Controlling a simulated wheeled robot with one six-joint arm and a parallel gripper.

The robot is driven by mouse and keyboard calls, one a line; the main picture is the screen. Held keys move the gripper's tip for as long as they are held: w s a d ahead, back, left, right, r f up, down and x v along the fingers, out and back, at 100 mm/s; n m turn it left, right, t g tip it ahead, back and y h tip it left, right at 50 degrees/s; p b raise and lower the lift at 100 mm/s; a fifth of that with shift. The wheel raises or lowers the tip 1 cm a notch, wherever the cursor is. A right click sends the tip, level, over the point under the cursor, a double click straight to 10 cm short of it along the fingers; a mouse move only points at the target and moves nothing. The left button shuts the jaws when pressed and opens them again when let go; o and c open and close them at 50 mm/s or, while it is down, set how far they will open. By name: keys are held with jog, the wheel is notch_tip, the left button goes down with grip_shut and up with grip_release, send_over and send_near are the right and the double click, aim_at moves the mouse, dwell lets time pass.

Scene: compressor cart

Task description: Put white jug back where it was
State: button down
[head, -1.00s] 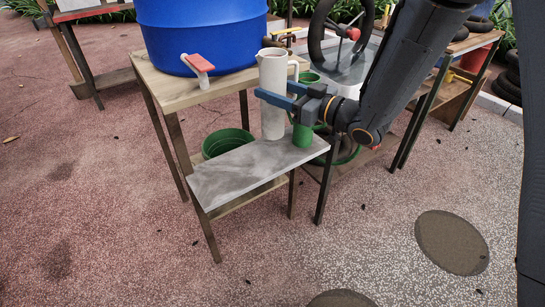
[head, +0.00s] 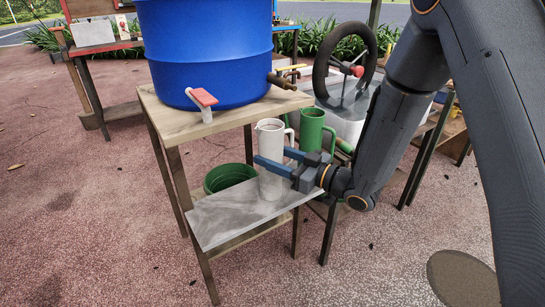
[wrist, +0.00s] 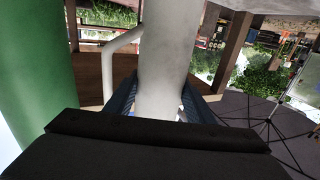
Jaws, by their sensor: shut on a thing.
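The white jug (head: 271,137) stands upright over the grey shelf (head: 222,219) on the front of the wooden stand. I cannot tell whether its base touches the shelf. My gripper (head: 272,159) is shut around its body from the right, with one blue finger on each side. The wrist view shows the jug (wrist: 168,45) between the fingers, its handle to the left. A green jug (head: 312,128) is close behind and to the right, its lower part hidden by my gripper.
A blue barrel (head: 205,50) with a red-handled tap (head: 202,98) stands on the wooden top (head: 165,118). A green tub (head: 229,177) sits behind the shelf. A black wheel (head: 342,60) is at the back right. The left part of the shelf is bare.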

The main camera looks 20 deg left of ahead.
jog(key=shift+f, duration=0.15)
jog(key=c, duration=0.8)
grip_release()
jog(key=shift+d+r, duration=0.1)
jog(key=shift+r, duration=0.15)
jog(key=v, duration=1.2)
